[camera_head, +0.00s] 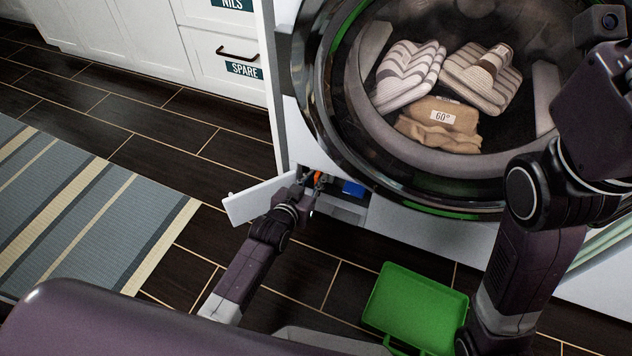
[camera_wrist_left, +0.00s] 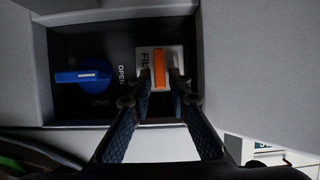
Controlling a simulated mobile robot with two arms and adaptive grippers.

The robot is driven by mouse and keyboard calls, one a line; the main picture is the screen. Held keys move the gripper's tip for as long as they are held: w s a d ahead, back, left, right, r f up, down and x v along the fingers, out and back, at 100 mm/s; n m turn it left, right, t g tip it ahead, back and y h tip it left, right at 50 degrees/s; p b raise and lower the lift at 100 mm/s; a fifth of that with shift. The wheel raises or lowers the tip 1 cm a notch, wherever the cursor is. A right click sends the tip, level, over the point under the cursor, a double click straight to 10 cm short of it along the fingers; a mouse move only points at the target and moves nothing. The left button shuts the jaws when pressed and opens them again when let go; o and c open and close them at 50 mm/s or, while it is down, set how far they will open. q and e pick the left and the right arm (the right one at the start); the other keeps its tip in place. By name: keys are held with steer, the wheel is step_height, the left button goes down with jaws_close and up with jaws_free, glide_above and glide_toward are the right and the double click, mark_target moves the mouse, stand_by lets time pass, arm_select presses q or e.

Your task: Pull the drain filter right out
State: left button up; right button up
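The drain filter's orange handle (camera_wrist_left: 159,70) stands upright in front of a white label reading "FIL" in the left wrist view. It sits in a dark recess low on the washing machine, and shows small in the head view (camera_head: 318,177). My left gripper (camera_wrist_left: 160,84) has one fingertip on each side of the handle, close against it, and looks shut on it. The filter body behind is hidden. A blue knob (camera_wrist_left: 83,76) is left of the handle, with OPEN and SHUT marked beside it. My right arm is at the right; its gripper is out of view.
The flap (camera_head: 260,199) hangs open left of the recess. A green tray (camera_head: 416,304) lies on the floor in front. The washing machine's round door (camera_head: 310,95) is above, with laundry behind it. A striped rug (camera_head: 70,215) lies at the left.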

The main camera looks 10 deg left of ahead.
arm_select(q)
steer(key=shift+w+d+f, duration=0.1)
steer(key=shift+w+f, duration=0.05)
steer(key=shift+w, duration=0.2)
jaws_close()
